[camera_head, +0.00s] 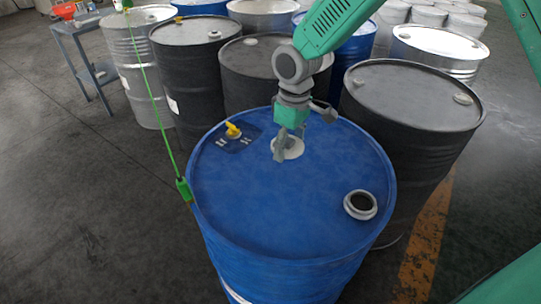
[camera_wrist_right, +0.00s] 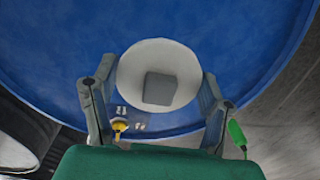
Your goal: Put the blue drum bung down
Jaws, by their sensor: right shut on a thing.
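The blue drum (camera_head: 270,210) stands in the middle of the head view, with a bare blue lid around an open ringed hole (camera_head: 360,204) at its right. The drum bung (camera_head: 293,150) is a pale round disc near the lid's far side. In the right wrist view the bung (camera_wrist_right: 135,75) shows a grey square in its middle. My right gripper (camera_head: 285,148) is shut on the bung, one finger at each side. I cannot tell whether the bung touches the lid or is just above it. The drum also fills the wrist view (camera_wrist_right: 60,50). My left gripper is out of view.
A yellow valve (camera_head: 233,130) sits on the lid's far left. A green cable with a clamp (camera_head: 184,190) meets the left rim. Dark and silver drums (camera_head: 415,95) crowd behind. A grey cart (camera_head: 75,30) stands far left. The lid's near part is clear.

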